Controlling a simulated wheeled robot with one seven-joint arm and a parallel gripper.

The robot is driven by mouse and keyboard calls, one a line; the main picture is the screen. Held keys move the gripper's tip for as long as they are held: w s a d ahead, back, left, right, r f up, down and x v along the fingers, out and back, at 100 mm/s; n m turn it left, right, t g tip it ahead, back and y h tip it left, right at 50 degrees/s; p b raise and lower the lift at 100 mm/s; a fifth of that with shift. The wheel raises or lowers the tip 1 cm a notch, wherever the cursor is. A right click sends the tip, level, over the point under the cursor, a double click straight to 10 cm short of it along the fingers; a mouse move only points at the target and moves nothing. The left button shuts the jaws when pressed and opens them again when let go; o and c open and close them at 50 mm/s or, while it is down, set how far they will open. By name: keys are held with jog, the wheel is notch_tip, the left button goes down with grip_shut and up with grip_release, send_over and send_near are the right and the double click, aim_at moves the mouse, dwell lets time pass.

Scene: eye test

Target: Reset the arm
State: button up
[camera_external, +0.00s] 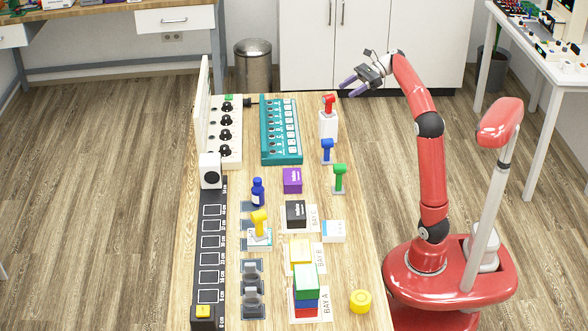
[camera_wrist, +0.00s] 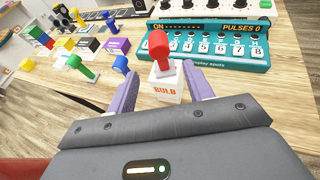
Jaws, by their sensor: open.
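My red arm (camera_external: 432,175) rises from its base at the right of the table and bends up and to the left. My gripper (camera_external: 349,87) hangs in the air near the table's far right corner, its purple fingers apart and empty. The fingers look apart from that box. In the external view the box (camera_external: 327,127) stands on the table below the gripper.
The wooden table (camera_external: 360,250) holds a teal switch panel (camera_external: 281,130), a green-handled piece (camera_external: 339,177), a blue-handled piece (camera_external: 327,150), a purple box (camera_external: 292,181), a stacked block tower (camera_external: 306,288) and a yellow cylinder (camera_external: 360,301). A metal bin (camera_external: 253,66) stands behind.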

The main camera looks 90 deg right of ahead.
jog(key=w+a+r+n+y, duration=0.1)
jog(key=w+a+r+n, duration=0.2)
jog(key=a, duration=0.5)
jog(key=w+a+r+n+g+y, duration=0.1)
jog(key=a+r+n+y, duration=0.15)
jog(key=a+n, duration=0.45)
jog(key=w+a+r+n+y, duration=0.15)
jog(key=a+r, duration=0.25)
jog(key=a, duration=0.6)
jog(key=s+a+f+n+g+h+b, duration=0.1)
jog(key=s+a+f+n, duration=0.2)
jog(key=a+f+n, duration=0.35)
jog(key=s+a+f+n+g+h+b, duration=0.1)
jog(key=s+a+f+n+g, duration=0.15)
jog(key=f, duration=0.65)
jog(key=s+a+f+n+g+h+b, duration=0.1)
jog(key=s+a+f+n, duration=0.1)
jog(key=a+f+n, duration=0.5)
jog(key=s+d+f+n+g+h+p, duration=0.1)
jog(key=s+d+f+n+h+p, duration=0.2)
jog(key=f+h, duration=0.4)
notch_tip(320, 180, down, 6)
jog(key=shift+d+f+n, duration=0.1)
jog(key=shift+d+n, duration=0.35)
jog(key=shift+d, duration=0.1)
